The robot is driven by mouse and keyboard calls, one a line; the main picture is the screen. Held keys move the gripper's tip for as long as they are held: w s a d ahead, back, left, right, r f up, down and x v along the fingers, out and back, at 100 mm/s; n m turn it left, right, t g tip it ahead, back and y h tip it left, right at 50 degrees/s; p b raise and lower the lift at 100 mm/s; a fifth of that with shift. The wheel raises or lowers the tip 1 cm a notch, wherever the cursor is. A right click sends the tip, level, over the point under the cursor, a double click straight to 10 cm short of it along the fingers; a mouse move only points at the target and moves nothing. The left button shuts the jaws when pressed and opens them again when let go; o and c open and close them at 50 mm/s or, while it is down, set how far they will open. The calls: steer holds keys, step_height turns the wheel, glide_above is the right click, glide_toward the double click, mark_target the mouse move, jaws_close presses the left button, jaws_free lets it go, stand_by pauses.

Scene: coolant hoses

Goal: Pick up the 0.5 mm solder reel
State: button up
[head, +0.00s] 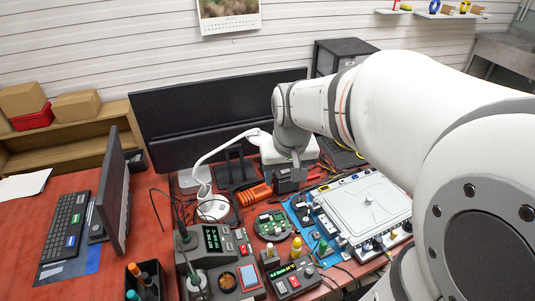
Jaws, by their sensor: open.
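My gripper (297,168) points down over the back of the red workbench (150,215), beside a white box-shaped unit and above small dark parts. Its fingers look small and grey, and I see nothing held between them. I cannot make out a solder reel marked 0.5 mm. A blue ring-shaped item (434,6) and a yellow and blue one (464,6) sit on the wall shelf at the upper right, too small to identify. My arm hides part of the bench's right side.
A white flat-topped device (365,205) lies right of a green circuit board (272,226).

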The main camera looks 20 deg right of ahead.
steer(key=w+d+f+m+g+b, duration=0.15)
steer(key=w+d+f+b, duration=0.4)
steer(key=w+f, duration=0.7)
steer(key=m, duration=0.1)
glide_toward(299, 197)
steer(key=shift+s+a+f+g, duration=0.1)
steer(key=shift+s+f+g, duration=0.2)
steer(key=shift+s+g, duration=0.2)
steer(key=f, duration=0.5)
steer(key=f+p, duration=0.1)
steer(key=f, duration=0.2)
steer(key=shift+w, duration=0.3)
steer(key=c, duration=0.8)
steer(key=shift+r, duration=0.1)
steer(key=shift+c, duration=0.2)
